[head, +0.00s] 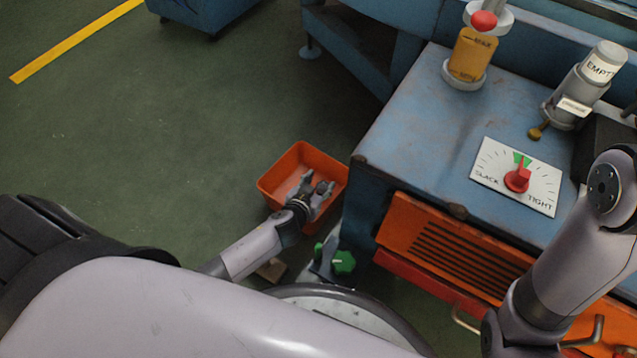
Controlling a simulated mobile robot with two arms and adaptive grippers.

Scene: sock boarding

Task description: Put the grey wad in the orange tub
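The orange tub (277,179) stands on the green floor beside the blue machine. My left gripper (319,182) is over the right part of the tub, with its fingers apart. I see nothing clearly held between them. The grey wad cannot be made out; the gripper and wrist hide part of the tub's inside. The visible left part of the tub's floor is bare. My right arm comes down at the right edge, and its gripper is not in view.
The blue machine (400,140) is just right of the tub. It carries a slack-tight dial (490,180), an amber oil cup (472,55) and a cylinder marked EMPTY (603,62). Open floor lies to the left.

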